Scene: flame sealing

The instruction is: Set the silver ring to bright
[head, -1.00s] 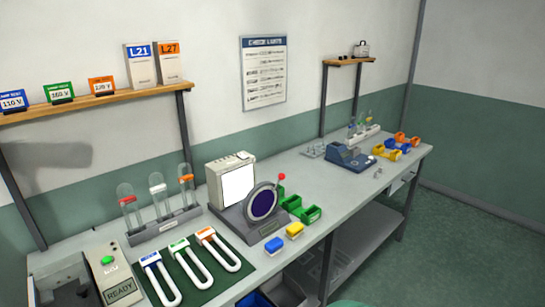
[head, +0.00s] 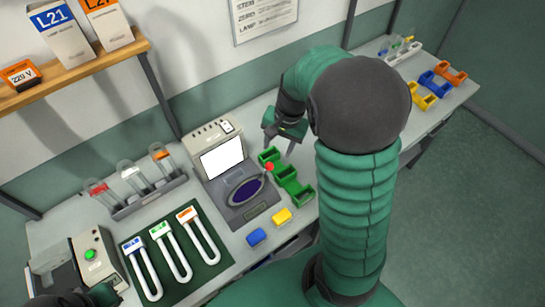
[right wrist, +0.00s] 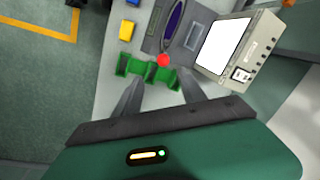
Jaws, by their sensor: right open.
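The silver ring (head: 262,181) surrounds a dark blue disc on a grey box with a white screen (head: 222,158). A red knob (head: 269,167) stands at the ring's upper right edge. In the right wrist view the red knob (right wrist: 164,60) shows beside the blue disc (right wrist: 174,24). My right gripper (head: 279,146) is open and empty, above and behind the knob, apart from it. Its two fingers (right wrist: 160,90) point toward the knob and the green holder. Of my left arm only dark and green parts show at the bottom left edge; its jaws cannot be made out.
A green holder (head: 286,178) stands just right of the ring. Yellow (head: 282,216) and blue (head: 256,237) blocks lie in front. Lamp tubes lie on a green mat (head: 212,264) to the left. My right arm hides much of the bench's middle.

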